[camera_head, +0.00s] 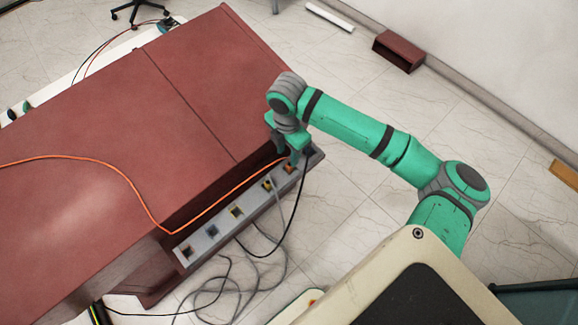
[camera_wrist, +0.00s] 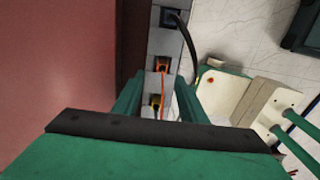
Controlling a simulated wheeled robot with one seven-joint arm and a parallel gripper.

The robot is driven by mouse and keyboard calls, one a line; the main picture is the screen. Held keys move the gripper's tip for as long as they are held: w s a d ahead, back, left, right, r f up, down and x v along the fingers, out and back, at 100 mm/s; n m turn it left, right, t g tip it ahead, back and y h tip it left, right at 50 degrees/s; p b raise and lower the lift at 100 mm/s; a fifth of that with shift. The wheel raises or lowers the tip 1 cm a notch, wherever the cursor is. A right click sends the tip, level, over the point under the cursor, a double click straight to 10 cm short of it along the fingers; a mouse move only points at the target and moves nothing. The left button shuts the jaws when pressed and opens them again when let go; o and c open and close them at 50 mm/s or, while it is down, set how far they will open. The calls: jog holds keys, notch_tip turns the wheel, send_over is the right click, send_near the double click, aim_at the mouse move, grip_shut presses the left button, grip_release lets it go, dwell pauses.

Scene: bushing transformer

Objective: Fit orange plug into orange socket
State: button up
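The orange cable (camera_head: 130,181) runs across the red cabinet and ends at the socket strip, beside my gripper (camera_head: 291,159). In the wrist view the orange socket (camera_wrist: 161,64) is in the grey strip, with the orange cable (camera_wrist: 163,84) coming out at its opening. The orange plug's body cannot be made out clearly; the cable end is at the socket, but I cannot tell how deep it sits. My gripper also shows in the wrist view (camera_wrist: 160,98), its two fingers apart on either side of the strip, with nothing visibly clamped between them.
The socket strip (camera_head: 221,227) runs along the red cabinet (camera_head: 95,130). A black cable (camera_wrist: 188,36) enters the socket beside the orange one. On the other side is a yellow socket (camera_wrist: 155,99) with a cable. Loose cables (camera_head: 245,275) lie on the floor below.

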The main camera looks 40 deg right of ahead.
aim_at(290, 168)
jog(key=shift+s+d+f, duration=0.1)
jog(key=shift+f, duration=1.35)
jog(key=shift+s+d+f, duration=0.1)
jog(key=shift+f, duration=1.3)
jog(key=shift+c, duration=0.5)
grip_shut()
